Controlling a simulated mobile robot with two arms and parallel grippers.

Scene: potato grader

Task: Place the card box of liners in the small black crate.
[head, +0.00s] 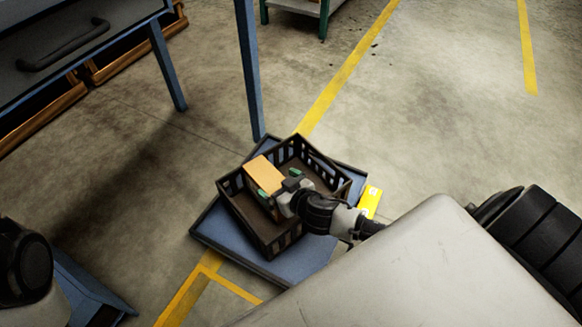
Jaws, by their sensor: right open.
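The small black crate (277,246) has slotted walls and stands on a blue platform low on the floor. The tan card box (263,173) is inside the crate, towards its left-back part, slightly tilted in the picture. My right gripper (280,184) reaches into the crate from the right. Its green-padded fingers are open, close to the near end of the box; I cannot tell whether they touch it. The gripper and wrist hide part of the crate's inside and right wall. My left gripper is not in view.
The blue platform (225,238) extends around the crate. A yellow item (370,199) lies at its right. A blue-legged bench (100,50) stands at upper left, with a blue post (249,75) behind the crate.

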